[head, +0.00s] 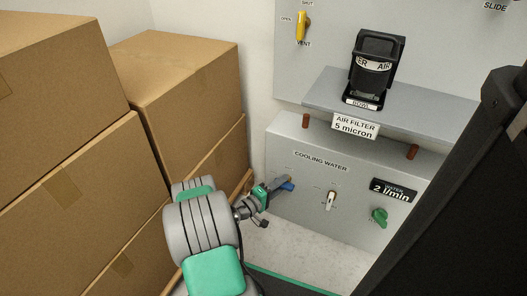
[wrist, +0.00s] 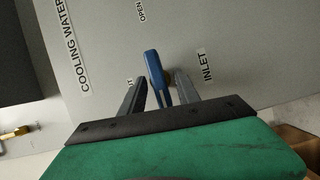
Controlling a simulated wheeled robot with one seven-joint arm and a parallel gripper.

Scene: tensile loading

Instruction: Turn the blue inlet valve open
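The blue inlet valve handle (head: 287,186) is on the left of the grey cooling water panel (head: 350,215). In the wrist view the blue handle (wrist: 155,68) lies between the two fingers of my gripper (wrist: 161,82), with a gap visible on each side. The gripper (head: 272,190) is open around the handle and does not visibly clamp it. The INLET label (wrist: 205,67) is right of the handle. The OPEN label (wrist: 140,12) is above it, and another label is partly hidden by the left finger. The handle's near end is partly hidden by the gripper body.
A white-handled valve (head: 331,200) and a green knob (head: 379,216) are further right on the panel. Stacked cardboard boxes (head: 190,95) crowd the left side. A dark structure (head: 465,190) blocks the right.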

